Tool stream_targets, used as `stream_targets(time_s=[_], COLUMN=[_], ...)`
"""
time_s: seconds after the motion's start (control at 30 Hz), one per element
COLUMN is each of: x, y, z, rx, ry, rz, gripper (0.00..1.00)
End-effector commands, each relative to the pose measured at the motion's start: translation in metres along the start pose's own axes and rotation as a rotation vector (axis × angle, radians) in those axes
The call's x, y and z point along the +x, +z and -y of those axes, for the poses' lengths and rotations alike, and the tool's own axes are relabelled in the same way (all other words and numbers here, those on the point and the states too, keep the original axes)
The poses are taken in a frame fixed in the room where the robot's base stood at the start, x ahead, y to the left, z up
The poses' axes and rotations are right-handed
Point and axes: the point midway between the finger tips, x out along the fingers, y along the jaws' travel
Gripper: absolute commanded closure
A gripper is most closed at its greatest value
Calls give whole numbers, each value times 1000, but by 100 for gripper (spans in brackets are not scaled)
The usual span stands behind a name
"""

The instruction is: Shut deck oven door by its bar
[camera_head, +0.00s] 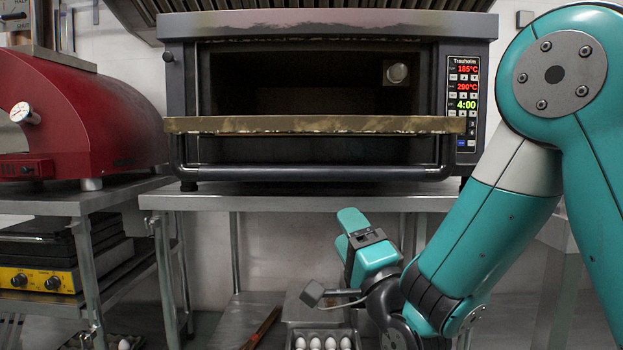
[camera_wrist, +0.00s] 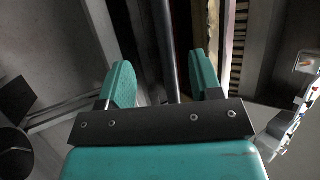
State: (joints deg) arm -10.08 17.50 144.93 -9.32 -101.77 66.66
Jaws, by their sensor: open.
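The deck oven (camera_head: 325,22) stands on a metal table, with its dark chamber showing. Its door (camera_head: 315,125) is down, roughly level, with the worn tan edge facing me. The dark bar (camera_head: 315,173) runs crosswise below that edge, on a bracket at each end. My gripper (camera_head: 347,220) is open and empty, below and apart from the bar in the head view. In the wrist view, the bar (camera_wrist: 167,45) runs between the spread fingers of my gripper (camera_wrist: 160,68), with the door edge (camera_wrist: 206,30) to its right. I cannot tell the depth between fingers and bar.
A red oven (camera_head: 85,115) stands at left on its own table. The oven's table edge (camera_head: 300,202) runs behind my gripper. A lit control panel (camera_head: 466,100) is at the oven's right. Below stand a yellow-fronted appliance (camera_head: 40,281) and a tray of eggs (camera_head: 322,342).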

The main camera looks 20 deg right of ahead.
Motion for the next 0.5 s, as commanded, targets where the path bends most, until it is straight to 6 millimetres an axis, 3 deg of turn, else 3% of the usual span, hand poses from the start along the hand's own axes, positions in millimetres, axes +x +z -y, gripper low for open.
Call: stream_targets(time_s=[0.5], x=[115], y=[-2], z=[6], rx=[-2], ry=[0], rz=[0], gripper=[41])
